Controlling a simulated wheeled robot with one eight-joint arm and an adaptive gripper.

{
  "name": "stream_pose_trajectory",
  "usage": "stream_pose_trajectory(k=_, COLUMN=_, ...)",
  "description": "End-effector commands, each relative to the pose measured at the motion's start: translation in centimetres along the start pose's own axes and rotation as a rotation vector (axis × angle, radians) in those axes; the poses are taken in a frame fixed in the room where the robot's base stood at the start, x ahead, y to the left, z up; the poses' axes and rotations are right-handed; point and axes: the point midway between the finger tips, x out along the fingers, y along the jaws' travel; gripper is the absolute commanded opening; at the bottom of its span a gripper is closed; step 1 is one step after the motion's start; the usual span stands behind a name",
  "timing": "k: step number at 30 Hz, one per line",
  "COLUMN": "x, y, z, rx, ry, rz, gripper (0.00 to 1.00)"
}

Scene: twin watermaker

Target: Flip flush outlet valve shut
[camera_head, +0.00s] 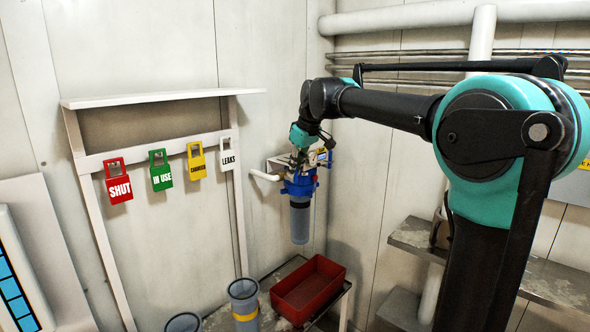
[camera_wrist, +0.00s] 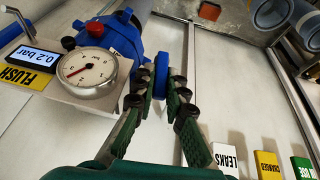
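The blue filter housing (camera_head: 299,184) with a grey bowl (camera_head: 300,218) hangs on the wall. In the wrist view, its blue head (camera_wrist: 118,38) has a red button, and a pressure gauge (camera_wrist: 85,70) and a yellow FLUSH label (camera_wrist: 26,78) sit beside it. In the head view, my gripper (camera_head: 301,153) hides the housing's top.
Red, green, yellow and white tags (camera_head: 119,181) hang from a wall rack at left. A red bin (camera_head: 308,288) and grey canisters (camera_head: 244,302) stand below the housing. A metal shelf (camera_head: 550,281) is at right.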

Motion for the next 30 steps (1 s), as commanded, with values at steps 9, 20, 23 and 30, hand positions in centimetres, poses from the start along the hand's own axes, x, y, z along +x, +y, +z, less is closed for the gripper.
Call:
stream_pose_trajectory(k=9, x=0.01, y=0.20, z=0.05, rx=0.009, ry=-0.002, rz=-0.017, gripper=0.00)
stream_pose_trajectory(k=20, x=-0.01, y=0.40, z=0.04, rx=0.034, ry=0.000, rz=-0.080, gripper=0.00)
stream_pose_trajectory(k=23, x=-0.01, y=0.40, z=0.04, rx=0.033, ry=0.000, rz=-0.079, gripper=0.18)
stream_pose_trajectory(k=30, x=0.00, y=0.40, z=0.02, rx=0.033, ry=0.000, rz=-0.079, gripper=0.21)
